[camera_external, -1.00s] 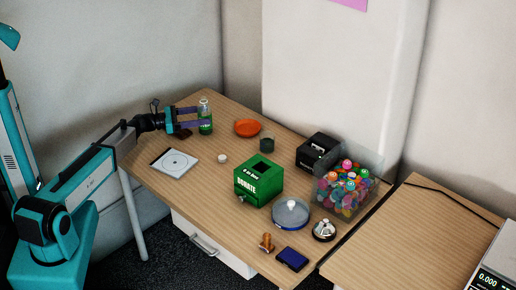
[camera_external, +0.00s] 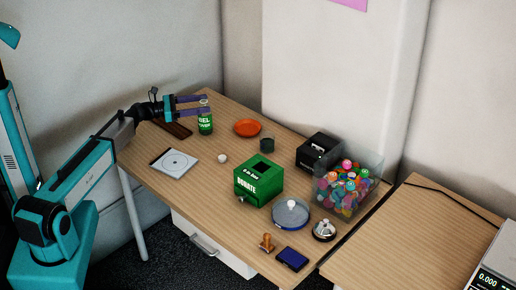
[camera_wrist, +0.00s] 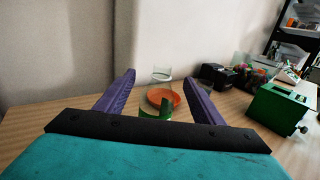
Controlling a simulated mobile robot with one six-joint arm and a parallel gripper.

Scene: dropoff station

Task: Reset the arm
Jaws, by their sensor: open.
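My gripper (camera_external: 208,105) is at the far left of the table, with its purple fingers spread open. It also shows in the wrist view (camera_wrist: 165,92), fingers apart. A green bottle with a pale top (camera_external: 205,122) stands upright on the table at the fingertips. In the wrist view the bottle (camera_wrist: 155,112) shows between and beyond the fingers, its lower part hidden by my gripper. I cannot tell whether a finger touches it. My arm reaches over the table's left edge from my base at the lower left.
An orange plate (camera_external: 247,128), a dark cup (camera_external: 267,144), a small white item (camera_external: 222,159) and a disc case (camera_external: 174,162) lie nearby. A dark brown flat object (camera_external: 177,130) lies under my gripper. A green donation box (camera_external: 259,186) stands mid-table. Several items crowd the right end.

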